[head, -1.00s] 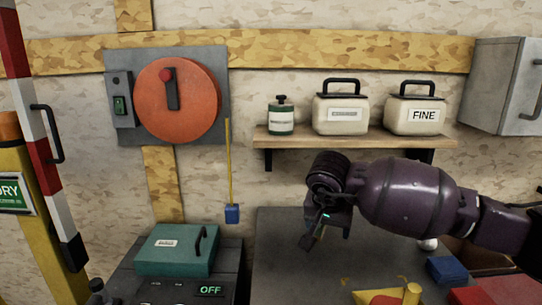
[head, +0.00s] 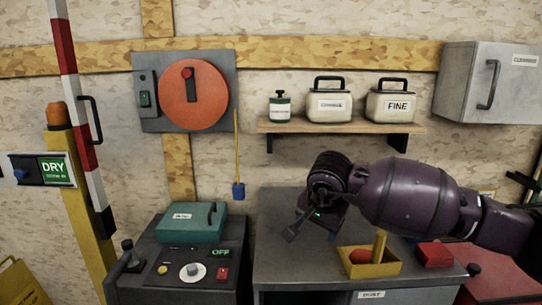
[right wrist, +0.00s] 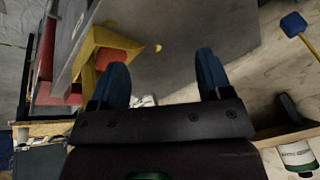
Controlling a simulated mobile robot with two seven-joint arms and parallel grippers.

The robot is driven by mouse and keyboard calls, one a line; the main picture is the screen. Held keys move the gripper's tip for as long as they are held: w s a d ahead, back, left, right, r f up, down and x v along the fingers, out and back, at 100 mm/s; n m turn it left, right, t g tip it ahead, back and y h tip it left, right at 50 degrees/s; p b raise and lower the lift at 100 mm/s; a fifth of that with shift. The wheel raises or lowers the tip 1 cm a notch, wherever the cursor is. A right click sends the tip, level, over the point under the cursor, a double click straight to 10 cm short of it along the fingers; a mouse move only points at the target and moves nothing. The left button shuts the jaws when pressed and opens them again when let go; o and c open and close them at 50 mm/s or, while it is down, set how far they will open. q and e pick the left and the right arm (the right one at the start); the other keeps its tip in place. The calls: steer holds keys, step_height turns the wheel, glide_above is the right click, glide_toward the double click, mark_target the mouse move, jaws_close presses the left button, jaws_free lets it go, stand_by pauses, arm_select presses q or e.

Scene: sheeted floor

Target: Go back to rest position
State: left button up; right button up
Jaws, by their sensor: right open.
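My right arm comes in from the right in the head view. My right gripper (head: 305,226) hangs above the grey cabinet top (head: 285,262), left of the yellow tray (head: 398,268). In the right wrist view its two blue fingers (right wrist: 162,78) are spread wide with nothing between them. My left gripper is in neither view.
The yellow tray holds a red piece (head: 362,257). A red block (head: 434,254) lies to its right. A control console (head: 150,262) stands left, beside a striped barrier pole (head: 75,120).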

steer(key=s+a+r+m+g+y, duration=0.2)
steer(key=s+a+r+m+y, duration=0.4)
steer(key=a+y, duration=0.3)
steer(key=s+a+r+m+g+y, duration=0.1)
steer(key=s+a+r+m+y, duration=0.2)
steer(key=a+r+m+y, duration=0.45)
steer(key=w+d+f+m+t, duration=0.25)
steer(key=d+m+t, duration=0.35)
steer(key=m, duration=0.8)
steer(key=w+d+f+m+t, duration=0.1)
steer(key=d+f+m+t, duration=0.25)
steer(key=m+t, duration=0.7)
steer(key=s+d+f+m+h, duration=0.3)
steer(key=d+f+m+h, duration=0.8)
steer(key=f+m, duration=0.5)
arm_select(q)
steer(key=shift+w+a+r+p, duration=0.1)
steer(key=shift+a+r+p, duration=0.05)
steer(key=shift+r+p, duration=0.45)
arm_select(e)
steer(key=s+d+f+m+g+h, duration=0.2)
steer(key=s+d+f+m, duration=0.3)
steer(key=s+f, duration=0.6)
steer(key=s+d+f+m+g+h, duration=0.3)
steer(key=s+d+f+m+g, duration=0.2)
steer(key=s, duration=1.1)
step_height(320, 180, down, 6)
steer(key=d, duration=0.3)
steer(key=shift+f+h, duration=0.15)
steer(key=shift+h, duration=0.2)
